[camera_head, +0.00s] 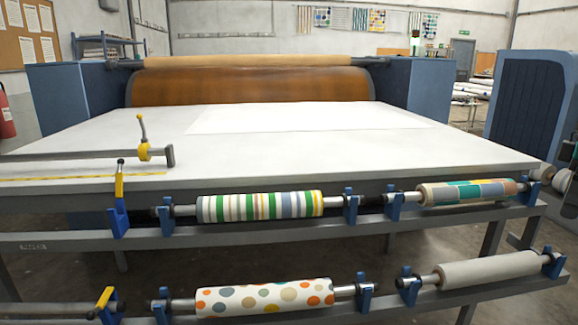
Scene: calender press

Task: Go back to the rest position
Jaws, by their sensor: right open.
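My right gripper (556,179) shows only in part at the right edge of the head view. It is open and sits by the right end of the upper roll rail, with nothing seen in it. My left gripper is not in view. The calender press has a wide white table (300,165) with a pale sheet (305,118) lying flat on it. An orange-brown drum (250,86) stands at the back.
A striped roll (260,206) and a patchwork roll (467,192) rest on the upper rail. A dotted roll (265,297) and a plain roll (488,269) rest on the lower one. A metal bar (80,156) lies over the table's left. Blue cabinet (525,95) stands right.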

